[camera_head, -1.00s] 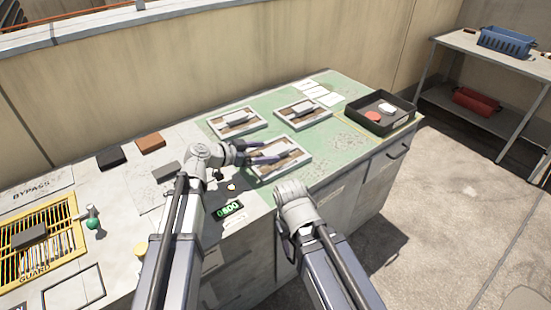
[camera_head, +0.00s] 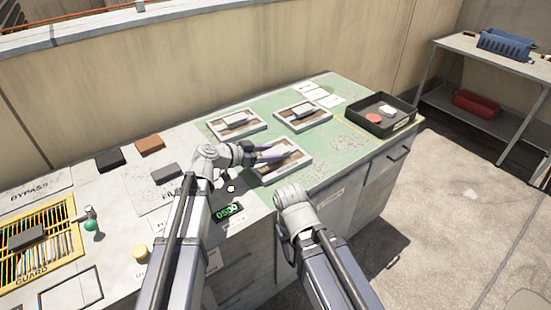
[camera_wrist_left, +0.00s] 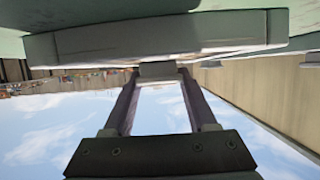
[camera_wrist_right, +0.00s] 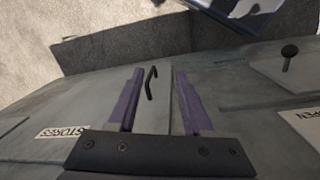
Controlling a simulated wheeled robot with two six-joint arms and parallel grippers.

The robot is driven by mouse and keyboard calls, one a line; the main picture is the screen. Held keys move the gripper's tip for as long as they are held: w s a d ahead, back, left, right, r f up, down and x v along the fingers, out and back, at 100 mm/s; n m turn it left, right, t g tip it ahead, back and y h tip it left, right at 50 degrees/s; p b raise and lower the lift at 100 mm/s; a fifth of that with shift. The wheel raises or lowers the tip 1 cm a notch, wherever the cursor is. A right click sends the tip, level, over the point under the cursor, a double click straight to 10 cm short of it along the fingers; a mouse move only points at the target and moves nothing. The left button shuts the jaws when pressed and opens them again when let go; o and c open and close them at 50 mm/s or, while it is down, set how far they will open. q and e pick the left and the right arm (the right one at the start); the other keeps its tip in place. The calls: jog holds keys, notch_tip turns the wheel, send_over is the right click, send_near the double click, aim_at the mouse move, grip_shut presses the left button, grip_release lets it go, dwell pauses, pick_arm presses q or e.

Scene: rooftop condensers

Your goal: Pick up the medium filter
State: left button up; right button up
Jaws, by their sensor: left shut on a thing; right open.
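Three pale-framed pieces with brown insides and grey blocks lie on the green mat: back left (camera_head: 259,127), back right (camera_head: 324,117) and front (camera_head: 306,160). I cannot tell from size which is the medium filter. My left gripper (camera_head: 272,153) is at the front one, its purple fingers over the middle. In the left wrist view, the left gripper (camera_wrist_left: 159,85) is shut on a small grey block (camera_wrist_left: 158,70) against the broad grey frame (camera_wrist_left: 160,40). It appears not clearly lifted. My right gripper (camera_wrist_right: 152,100) is open and empty, over the cabinet front.
A black tray (camera_head: 357,125) with a red and a white piece stands at the mat's right end. Black (camera_head: 110,160), brown (camera_head: 150,145) and grey (camera_head: 165,173) blocks lie left. A digital display (camera_head: 229,211) sits at the front edge. A shelf with a blue basket (camera_head: 506,43) stands right.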

pick_arm(q)
grip_shut()
notch_tip(320, 180, up, 10)
jog(key=p, duration=1)
